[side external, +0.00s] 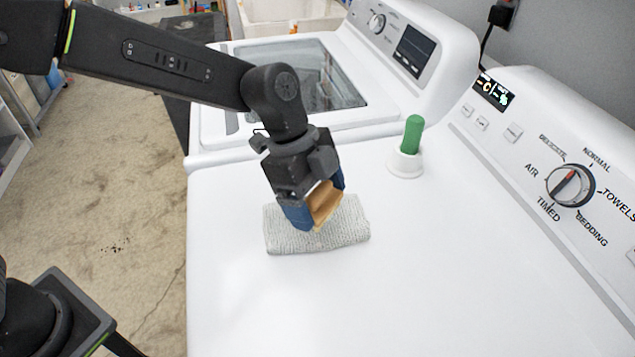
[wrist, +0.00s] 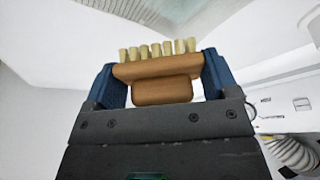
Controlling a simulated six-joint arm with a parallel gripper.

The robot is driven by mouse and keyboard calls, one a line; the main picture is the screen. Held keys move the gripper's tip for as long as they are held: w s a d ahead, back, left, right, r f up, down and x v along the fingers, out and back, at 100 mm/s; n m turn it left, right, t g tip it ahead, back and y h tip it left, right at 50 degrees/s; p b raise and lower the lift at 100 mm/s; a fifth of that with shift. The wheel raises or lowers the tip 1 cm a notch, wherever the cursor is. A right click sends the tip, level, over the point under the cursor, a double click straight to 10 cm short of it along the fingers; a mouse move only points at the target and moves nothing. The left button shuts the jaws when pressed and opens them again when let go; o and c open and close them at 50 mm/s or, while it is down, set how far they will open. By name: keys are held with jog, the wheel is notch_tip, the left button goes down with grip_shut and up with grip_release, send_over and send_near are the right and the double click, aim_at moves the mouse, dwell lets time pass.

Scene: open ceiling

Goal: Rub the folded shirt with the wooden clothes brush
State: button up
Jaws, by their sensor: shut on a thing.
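The folded shirt (side external: 345,228) is a light grey, knitted-looking bundle lying flat on the white dryer top (side external: 420,270) in the side view. My gripper (side external: 317,205) is over the shirt and shut on the wooden clothes brush (side external: 324,204). In the wrist view the brush (wrist: 160,78) sits between the two blue fingers (wrist: 158,82), with its pale bristle tufts pointing away from my gripper. A grey knitted edge, likely the shirt (wrist: 125,8), shows at the top of that view. The brush is at or just above the shirt; I cannot tell whether the bristles touch it.
A green-handled object in a white round holder (side external: 407,150) stands behind and right of the shirt. The dryer's control panel with its dial (side external: 570,185) rises at the right. A washer with a glass lid (side external: 318,78) stands behind. The dryer top in front is clear.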

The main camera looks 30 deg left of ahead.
aim_at(321, 190)
notch_tip(321, 190, down, 2)
jog(key=shift+f, duration=0.25)
jog(key=shift+w+a+f, duration=0.4)
jog(key=shift+w+f, duration=0.15)
jog(key=shift+f, duration=0.2)
jog(key=shift+w+a, duration=1.7)
jog(key=shift+w, duration=0.3)
jog(key=shift+s+d, duration=1.05)
jog(key=shift+s, duration=0.3)
jog(key=shift+s+d, duration=1.05)
jog(key=shift+s, duration=0.25)
jog(key=w+a, duration=0.4)
jog(key=w, duration=0.1)
jog(key=shift+s+d, duration=1)
jog(key=shift+s, duration=0.25)
jog(key=shift+s+d, duration=1)
jog(key=shift+s, duration=0.2)
jog(key=shift+r, duration=4.05)
